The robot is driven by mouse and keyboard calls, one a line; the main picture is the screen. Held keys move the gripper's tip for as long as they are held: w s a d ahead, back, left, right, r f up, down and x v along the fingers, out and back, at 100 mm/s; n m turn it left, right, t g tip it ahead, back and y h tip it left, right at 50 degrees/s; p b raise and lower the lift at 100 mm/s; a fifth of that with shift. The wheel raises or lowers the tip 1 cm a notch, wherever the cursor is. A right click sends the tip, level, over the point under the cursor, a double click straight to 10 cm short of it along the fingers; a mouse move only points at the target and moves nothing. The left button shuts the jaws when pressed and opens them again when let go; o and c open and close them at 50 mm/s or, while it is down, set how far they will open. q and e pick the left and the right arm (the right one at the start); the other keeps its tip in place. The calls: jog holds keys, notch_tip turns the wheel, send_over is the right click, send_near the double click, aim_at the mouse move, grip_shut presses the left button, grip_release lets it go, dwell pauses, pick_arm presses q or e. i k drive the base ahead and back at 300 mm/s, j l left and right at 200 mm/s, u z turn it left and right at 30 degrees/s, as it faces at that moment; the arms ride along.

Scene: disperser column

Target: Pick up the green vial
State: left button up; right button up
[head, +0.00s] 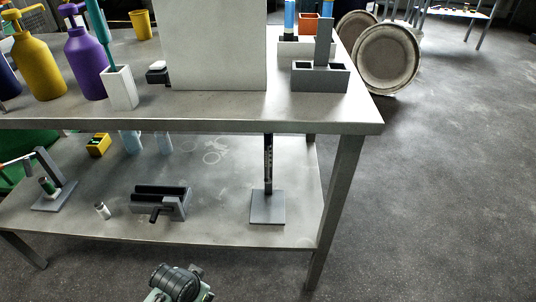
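A small green and white cylinder (48,187), which looks like the green vial, sits at a grey stand (56,196) with an upright post. The stand is on the lower shelf at the far left. The cylinder is small, and I cannot tell exactly how the stand holds it. Part of my arm shows at the bottom edge, in front of the table and well away from the cylinder. No gripper fingers are visible.
On the lower shelf are a grey vise-like block (160,201), a post on a square base (267,207) and a yellow box (97,145). The tabletop (225,109) overhangs the shelf. It carries pump bottles, a white panel (214,45) and a grey holder (320,77). Floor is free at right.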

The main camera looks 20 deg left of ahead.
aim_at(46, 184)
jog(key=u, duration=2.2)
jog(key=i+j, duration=0.15)
jog(key=i, duration=0.15)
